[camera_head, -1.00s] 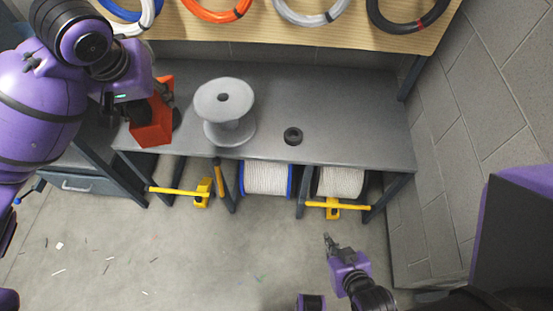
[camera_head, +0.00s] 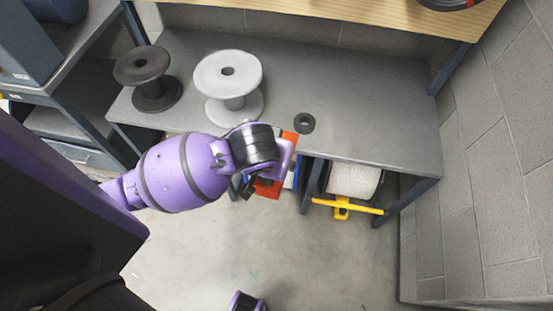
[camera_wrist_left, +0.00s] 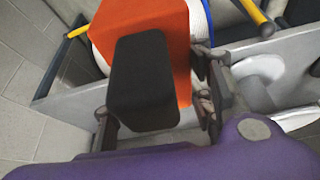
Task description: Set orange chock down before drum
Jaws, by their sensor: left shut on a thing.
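My left gripper (camera_head: 258,184) is shut on the orange chock (camera_head: 268,190), held in front of the bench's front edge. In the left wrist view the chock (camera_wrist_left: 172,20) shows orange sides and a black end (camera_wrist_left: 142,82) between the fingers (camera_wrist_left: 155,112). Behind it is a white drum with a blue rim (camera_wrist_left: 206,20); in the head view my arm and the chock hide most of that drum (camera_head: 293,176). Another white drum (camera_head: 353,180) sits under the bench to the right, with a yellow bar (camera_head: 347,208) before it. My right gripper is out of view.
The grey bench (camera_head: 365,110) carries a black spool (camera_head: 145,72), a light grey spool (camera_head: 228,80) and a small black ring (camera_head: 304,123). A bench leg (camera_head: 308,185) stands between the drums. Concrete floor (camera_head: 310,255) in front is clear. A block wall (camera_head: 480,180) closes the right side.

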